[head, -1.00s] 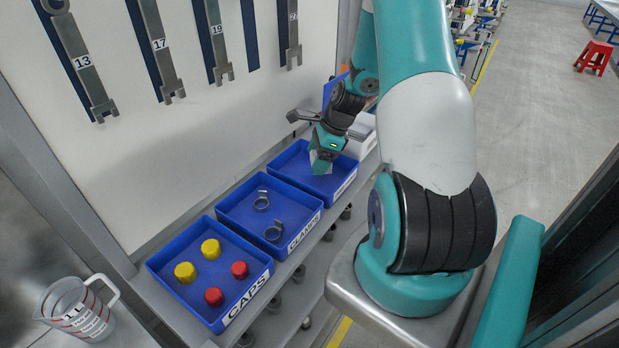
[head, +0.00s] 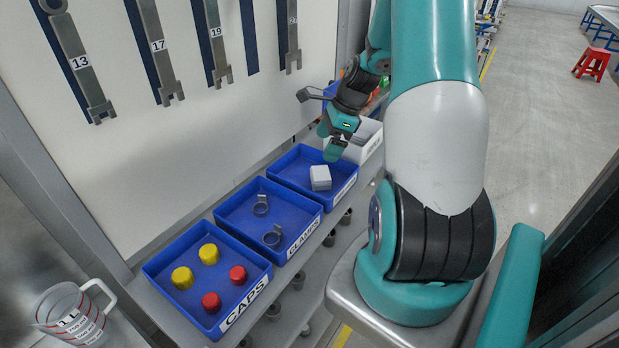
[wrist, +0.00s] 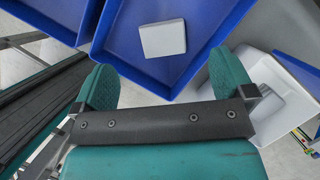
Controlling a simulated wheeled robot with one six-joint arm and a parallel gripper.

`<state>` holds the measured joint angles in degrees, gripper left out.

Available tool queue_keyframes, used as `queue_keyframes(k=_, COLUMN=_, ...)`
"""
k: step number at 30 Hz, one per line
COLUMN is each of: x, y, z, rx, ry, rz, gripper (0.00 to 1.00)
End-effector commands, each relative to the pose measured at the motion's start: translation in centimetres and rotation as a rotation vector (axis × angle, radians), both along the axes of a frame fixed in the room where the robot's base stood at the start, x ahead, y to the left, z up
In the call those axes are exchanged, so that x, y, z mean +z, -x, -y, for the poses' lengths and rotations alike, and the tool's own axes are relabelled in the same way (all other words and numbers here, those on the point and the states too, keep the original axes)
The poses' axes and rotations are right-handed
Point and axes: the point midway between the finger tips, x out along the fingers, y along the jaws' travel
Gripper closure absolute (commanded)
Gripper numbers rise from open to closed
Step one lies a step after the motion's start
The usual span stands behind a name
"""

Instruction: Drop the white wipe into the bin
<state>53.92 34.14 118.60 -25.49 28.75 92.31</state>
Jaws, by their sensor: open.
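The white wipe (head: 320,178), a small pale block-like piece, lies in the far blue bin (head: 291,164), near its right side. In the wrist view the wipe (wrist: 162,38) rests on the floor of that blue bin (wrist: 125,55), ahead of the fingertips. My gripper (head: 331,143) is open and empty, above and just beyond the wipe, near the bin's far right corner. Its two teal fingers are spread apart in the wrist view (wrist: 166,80), with nothing between them.
A white box (head: 366,141) stands just beyond the far blue bin. Nearer are a blue bin of clamps (head: 236,212) and a blue bin of caps (head: 180,300). A jug (head: 70,318) stands at lower left. Wrenches hang on the back panel (head: 120,150).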

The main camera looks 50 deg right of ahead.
Motion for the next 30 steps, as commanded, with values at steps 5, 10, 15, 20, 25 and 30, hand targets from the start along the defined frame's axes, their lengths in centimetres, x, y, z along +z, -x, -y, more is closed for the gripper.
queue_keyframes(k=5, x=4.3, y=1.2, z=1.5, rx=-0.003, ry=0.007, rz=0.004, gripper=0.00)
queue_keyframes(k=10, x=7.6, y=2.2, z=2.4, rx=-0.002, ry=0.004, rz=0.001, gripper=0.00)
queue_keyframes(k=15, x=9.4, y=2.7, z=2.9, rx=-0.001, ry=0.002, rz=0.001, gripper=0.00)
queue_keyframes(k=20, x=10.0, y=2.9, z=3.0, rx=0.000, ry=-0.001, rz=-0.001, gripper=0.00)
queue_keyframes(k=25, x=10.0, y=2.9, z=3.0, rx=0.000, ry=-0.001, rz=-0.001, gripper=0.00)
queue_keyframes(k=30, x=10.0, y=2.9, z=3.0, rx=0.000, ry=-0.001, rz=-0.001, gripper=0.00)
